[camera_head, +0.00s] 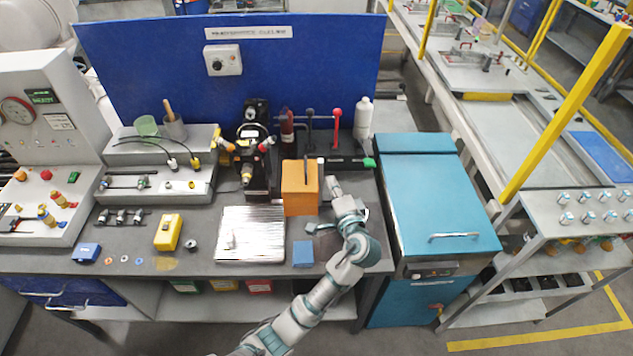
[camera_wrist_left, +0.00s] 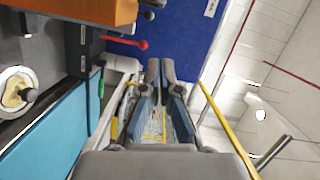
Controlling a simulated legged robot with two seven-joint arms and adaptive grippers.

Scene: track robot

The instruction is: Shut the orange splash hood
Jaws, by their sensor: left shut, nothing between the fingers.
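The orange splash hood (camera_head: 300,196) is a box-like orange cover near the middle of the bench, beside the black machine (camera_head: 256,165). A dark post rises at its top. Its orange side (camera_wrist_left: 75,14) fills the upper left of the left wrist view. I cannot tell how far it is swung open. My left gripper (camera_head: 332,182) is just right of the hood, pointing towards the back panel. In the left wrist view its fingers (camera_wrist_left: 162,70) are together and empty. Contact with the hood cannot be made out. My right gripper is not in view.
The teal cabinet (camera_head: 430,195) stands to the right. A red-knobbed lever (camera_head: 337,115) and white bottle (camera_head: 363,118) stand behind. The blue back panel (camera_head: 150,70) closes the rear. A metal plate (camera_head: 250,235) and blue block (camera_head: 303,253) lie in front.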

